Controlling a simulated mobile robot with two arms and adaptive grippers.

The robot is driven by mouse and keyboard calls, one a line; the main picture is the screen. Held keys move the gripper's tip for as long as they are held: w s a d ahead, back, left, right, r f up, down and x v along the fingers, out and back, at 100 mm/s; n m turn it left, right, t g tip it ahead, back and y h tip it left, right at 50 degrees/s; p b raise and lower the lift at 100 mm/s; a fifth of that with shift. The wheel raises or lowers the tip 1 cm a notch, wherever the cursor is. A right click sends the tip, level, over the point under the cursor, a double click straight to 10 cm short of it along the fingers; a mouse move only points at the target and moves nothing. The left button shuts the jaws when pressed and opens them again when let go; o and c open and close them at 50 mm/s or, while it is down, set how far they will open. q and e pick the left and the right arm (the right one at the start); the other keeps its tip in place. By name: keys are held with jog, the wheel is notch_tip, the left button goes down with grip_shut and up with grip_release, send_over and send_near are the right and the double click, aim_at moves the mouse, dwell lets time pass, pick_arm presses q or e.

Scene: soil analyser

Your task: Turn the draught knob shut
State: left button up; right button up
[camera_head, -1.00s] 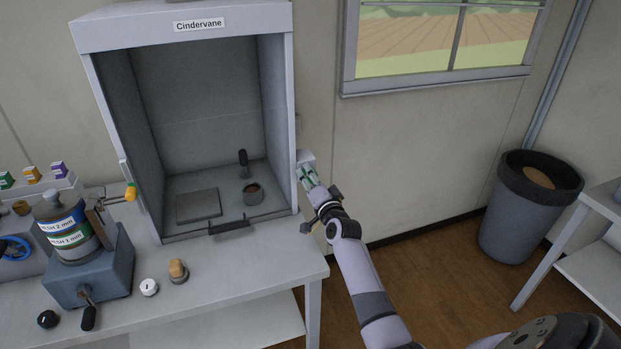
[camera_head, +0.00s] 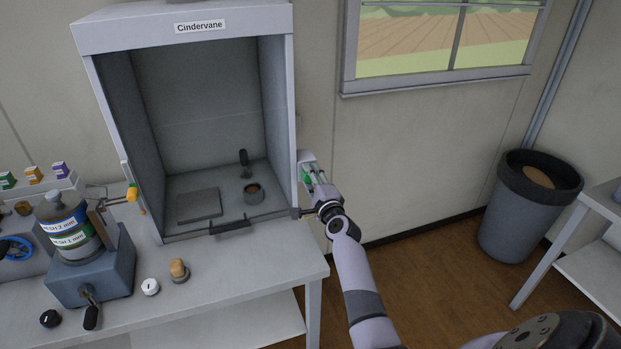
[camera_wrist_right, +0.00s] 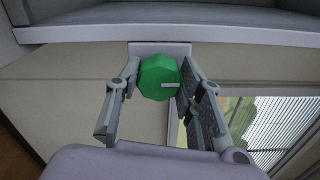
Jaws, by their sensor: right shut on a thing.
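The draught knob (camera_wrist_right: 158,79) is green and many-sided, with a pale pointer mark on its face, in the middle of the right wrist view. In the head view the green knob (camera_head: 306,177) shows on a small grey mount on the right outer side of the Cindervane hood (camera_head: 297,110). My right gripper (camera_head: 309,176) is at the knob, its fingers on either side of it. In the right wrist view the right gripper (camera_wrist_right: 157,88) is shut on the knob. The pale mark lies roughly level in that view. My left gripper is not in view.
The hood stands open-fronted on the bench (camera_head: 240,270), with a small pot (camera_head: 253,194) and a flat plate (camera_head: 199,205) inside. A mill (camera_head: 92,262) stands at left. A wall with a window (camera_head: 440,45) is behind my right arm. A bin (camera_head: 525,215) stands at right.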

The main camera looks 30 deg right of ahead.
jog(key=shift+a+f+m, duration=0.1)
jog(key=shift+f+m, duration=0.1)
jog(key=shift+m, duration=0.2)
jog(key=o, duration=1.2)
jog(key=shift+r, duration=0.15)
jog(key=shift+c, duration=0.2)
jog(key=v, duration=1.2)
